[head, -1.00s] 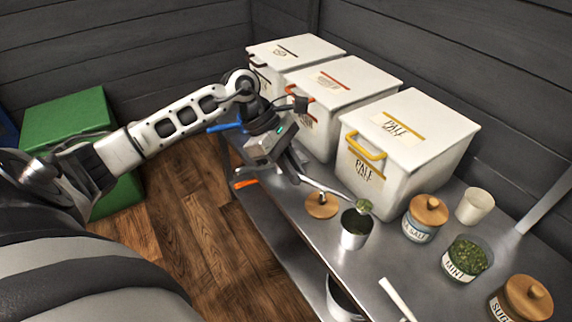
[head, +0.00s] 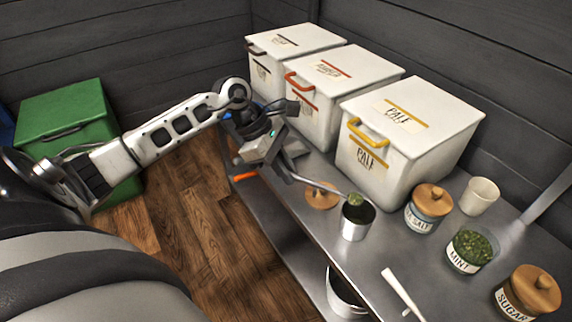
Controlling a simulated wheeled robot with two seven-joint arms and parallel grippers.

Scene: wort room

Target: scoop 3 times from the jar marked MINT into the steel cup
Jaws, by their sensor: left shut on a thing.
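My left gripper (head: 288,168) is shut on the handle of a scoop (head: 326,187). The scoop's bowl (head: 355,199) is over the mouth of the steel cup (head: 354,231) and shows green. The cup stands upright on the steel table, and its inside is partly hidden by the bowl. The open glass jar marked MINT (head: 463,264) stands to the right, holding chopped green leaves. A wooden lid (head: 320,200) lies on the table left of the cup. My right gripper is not in view.
The SALT jar (head: 427,212) and SUGAR jar (head: 527,297) have wooden lids on. A cream cup (head: 481,196) stands behind. White bins (head: 425,110) line the wall. A white long-handled utensil (head: 401,292) lies in front on the steel table (head: 372,272). A pot (head: 343,292) sits below.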

